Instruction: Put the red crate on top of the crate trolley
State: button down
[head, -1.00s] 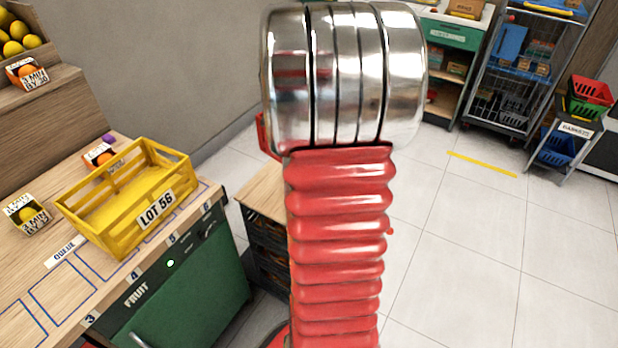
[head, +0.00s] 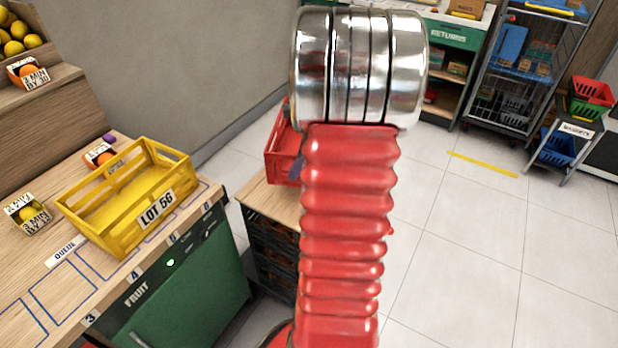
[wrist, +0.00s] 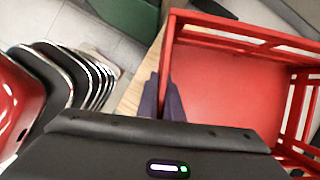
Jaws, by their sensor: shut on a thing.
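The red crate (head: 282,150) shows in the head view just left of my arm, over the wooden top of the crate trolley (head: 255,200). Much of it is hidden behind my arm. In the wrist view the red crate (wrist: 235,85) is open-topped and empty where I see inside. My gripper (wrist: 166,100) has purple fingers shut on its near left wall; a purple finger also shows in the head view (head: 296,166). Part of the wooden trolley top (wrist: 136,95) shows beside the crate. I cannot tell whether the crate touches it.
A yellow crate (head: 75,205) marked LOT 56 sits on the counter at left, above a green fruit cabinet (head: 195,285). Dark crates (head: 270,250) are under the trolley top. A basket stand (head: 575,130) and wire rack (head: 500,105) are at back right. The floor at right is clear.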

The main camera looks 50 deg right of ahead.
jog(key=shift+f, duration=3.1)
jog(key=shift+f, duration=1.9)
jog(key=c, duration=1.9)
grip_release()
jog(key=shift+f, duration=0.1)
